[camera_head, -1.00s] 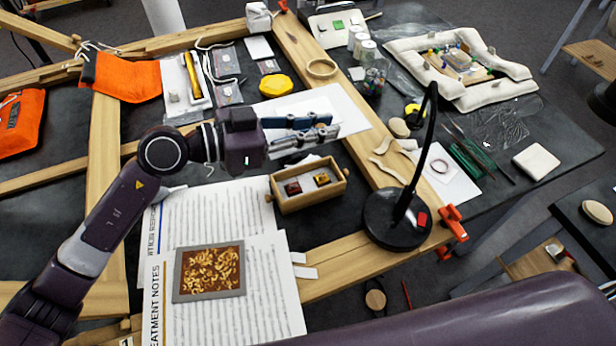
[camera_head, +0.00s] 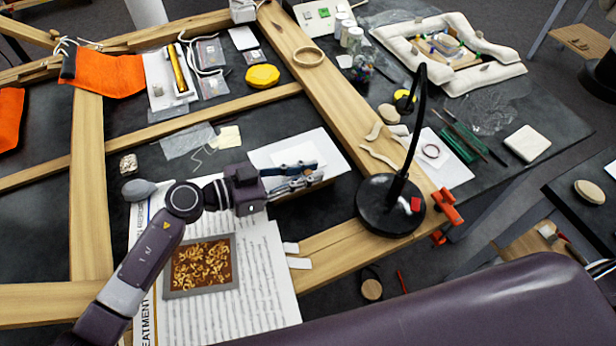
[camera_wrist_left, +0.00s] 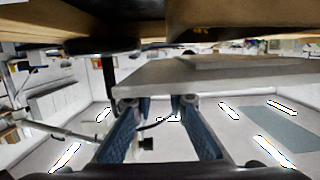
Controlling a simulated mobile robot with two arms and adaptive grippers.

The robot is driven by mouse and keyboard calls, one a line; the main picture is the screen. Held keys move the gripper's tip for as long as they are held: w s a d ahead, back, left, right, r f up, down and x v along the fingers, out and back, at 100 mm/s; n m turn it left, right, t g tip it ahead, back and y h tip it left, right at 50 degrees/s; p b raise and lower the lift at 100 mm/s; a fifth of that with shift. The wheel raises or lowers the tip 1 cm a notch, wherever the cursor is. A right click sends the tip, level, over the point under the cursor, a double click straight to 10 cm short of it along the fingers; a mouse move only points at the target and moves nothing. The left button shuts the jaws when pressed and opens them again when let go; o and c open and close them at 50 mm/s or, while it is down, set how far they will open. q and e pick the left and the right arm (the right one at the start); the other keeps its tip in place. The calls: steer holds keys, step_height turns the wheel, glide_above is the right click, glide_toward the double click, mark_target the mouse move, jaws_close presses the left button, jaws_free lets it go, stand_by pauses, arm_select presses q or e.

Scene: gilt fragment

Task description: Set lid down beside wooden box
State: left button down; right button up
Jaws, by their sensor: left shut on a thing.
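My left gripper (camera_head: 318,172) is shut on the lid (camera_head: 285,153), a flat whitish panel that extends behind its fingers. In the left wrist view, the lid (camera_wrist_left: 200,72) appears as a broad grey slab across the tips of the blue fingers (camera_wrist_left: 160,108). The wooden box (camera_head: 302,191) is mostly hidden by the lid and gripper in the head view; a shaded brown strip below the fingers looks like its front wall. I cannot tell whether the lid touches the box. My right gripper is not in view.
A black lamp (camera_head: 390,208) stands close to the right on the wooden frame (camera_head: 322,95). A framed gilt panel (camera_head: 200,265) lies on printed notes (camera_head: 262,285) in front. A clear bag (camera_head: 187,142) and cream square (camera_head: 229,137) lie behind left. Dark table between them is partly free.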

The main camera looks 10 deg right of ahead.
arm_select(q)
steer(key=shift+f, duration=0.9)
steer(key=shift+f, duration=0.1)
steer(key=c, duration=1.9)
jaws_free()
